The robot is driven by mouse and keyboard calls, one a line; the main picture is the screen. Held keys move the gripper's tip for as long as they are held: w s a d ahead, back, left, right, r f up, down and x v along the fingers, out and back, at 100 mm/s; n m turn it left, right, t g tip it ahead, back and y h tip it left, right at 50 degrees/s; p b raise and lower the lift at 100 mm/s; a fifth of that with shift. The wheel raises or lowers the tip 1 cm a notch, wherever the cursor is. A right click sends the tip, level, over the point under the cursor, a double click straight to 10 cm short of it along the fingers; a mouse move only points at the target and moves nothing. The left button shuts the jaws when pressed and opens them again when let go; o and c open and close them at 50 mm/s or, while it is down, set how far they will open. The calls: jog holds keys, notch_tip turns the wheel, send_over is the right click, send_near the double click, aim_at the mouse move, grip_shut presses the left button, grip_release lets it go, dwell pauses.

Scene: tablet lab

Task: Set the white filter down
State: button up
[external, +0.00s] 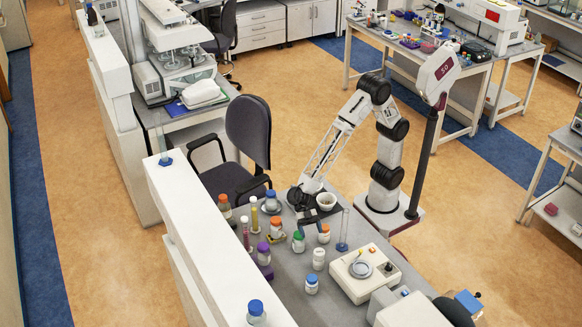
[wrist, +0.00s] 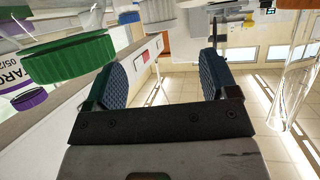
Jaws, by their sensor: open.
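A small white bowl-shaped piece (external: 326,200), which looks like the white filter, sits beside my wrist at the far end of the grey bench in the external view. I cannot tell what supports it. My gripper (external: 308,219) is low over the bench among the bottles. In the wrist view my gripper (wrist: 162,80) is open, its two blue-padded fingers apart with nothing held between them. The filter cannot be made out for certain in the wrist view.
A green-capped jar (wrist: 70,60) is close to the left finger; a clear glass tube (wrist: 295,90) stands to the right. Several capped bottles crowd the bench, including a white one (external: 318,259). A balance-like device (external: 346,282) is nearer the camera. Bare bench shows around (external: 290,285).

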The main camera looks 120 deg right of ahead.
jog(key=shift+d+r, duration=0.1)
jog(key=shift+r, duration=0.05)
jog(key=s+d+r+m+t+h, duration=0.2)
jog(key=d+r+m+t+h, duration=0.6)
jog(key=d+r, duration=0.45)
jog(key=s+d+m+h, duration=0.4)
jog(key=s+d+h, duration=0.2)
jog(key=s+d, duration=0.55)
jog(key=s+f+m+g, duration=0.1)
jog(key=s+g, duration=0.3)
jog(key=s, duration=0.8)
jog(key=s+d+f+m+g, duration=0.1)
jog(key=s+f+m+g, duration=0.1)
jog(key=s, duration=1.1)
jog(key=shift+s+d+m+g+y, duration=0.25)
jog(key=shift+m+g+y, duration=0.2)
jog(key=shift+g, duration=0.55)
